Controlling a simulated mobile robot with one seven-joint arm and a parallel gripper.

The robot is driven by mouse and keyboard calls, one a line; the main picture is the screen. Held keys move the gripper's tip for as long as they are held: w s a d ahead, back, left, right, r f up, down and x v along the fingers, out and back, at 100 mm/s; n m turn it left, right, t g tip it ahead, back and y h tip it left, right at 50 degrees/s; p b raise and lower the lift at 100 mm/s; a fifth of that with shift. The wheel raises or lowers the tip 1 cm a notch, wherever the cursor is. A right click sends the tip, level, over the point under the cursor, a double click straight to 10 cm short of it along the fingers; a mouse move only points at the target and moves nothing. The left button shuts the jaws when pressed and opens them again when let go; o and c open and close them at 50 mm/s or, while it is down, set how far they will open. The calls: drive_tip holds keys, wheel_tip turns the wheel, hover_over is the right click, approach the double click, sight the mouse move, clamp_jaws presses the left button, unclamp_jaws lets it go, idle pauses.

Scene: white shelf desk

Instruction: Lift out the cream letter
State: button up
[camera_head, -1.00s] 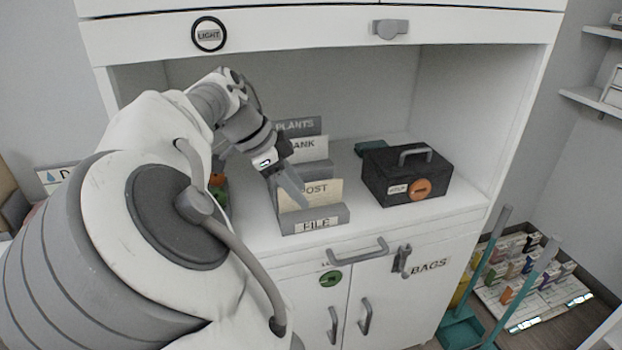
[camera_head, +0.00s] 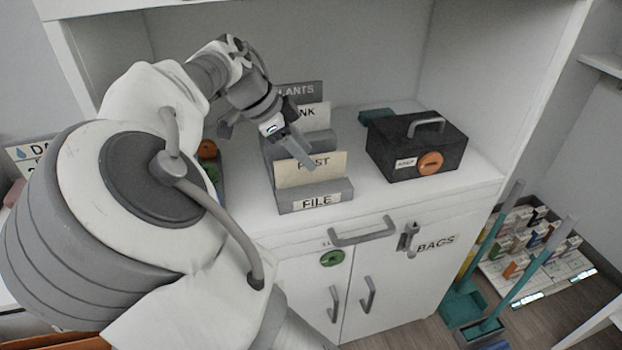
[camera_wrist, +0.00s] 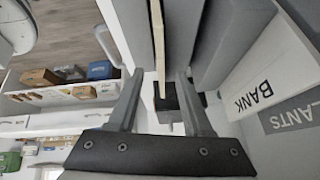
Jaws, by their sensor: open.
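The cream letter (camera_head: 328,172), marked POST, stands upright in the front slot of the grey file holder (camera_head: 340,190), whose front label reads FILE. Its lower part is hidden in the holder. My gripper (camera_head: 308,160) is open above the holder, and one finger overlaps the letter's upper part in the head view. In the wrist view the letter (camera_wrist: 157,40) shows edge-on as a thin cream strip, lying between the two spread fingers of my gripper (camera_wrist: 160,78) and apart from both.
Behind stand the white BANK letter (camera_head: 316,113) and the grey PLANTS letter (camera_head: 305,90). A black box (camera_head: 400,155) with a handle stands at right, and a teal item (camera_head: 376,116) behind it. Orange and green items (camera_head: 208,150) lie left, partly behind my arm. The shelf recess encloses them.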

sight(311, 175)
drive_tip(key=x, duration=0.2)
drive_tip(key=shift+w+d+f+b, duration=0.1)
drive_tip(key=shift+d+f+b, duration=0.1)
drive_tip(key=shift+f+b, duration=0.15)
drive_tip(key=shift+c, duration=0.3)
clamp_jaws()
drive_tip(key=shift+r, duration=0.25)
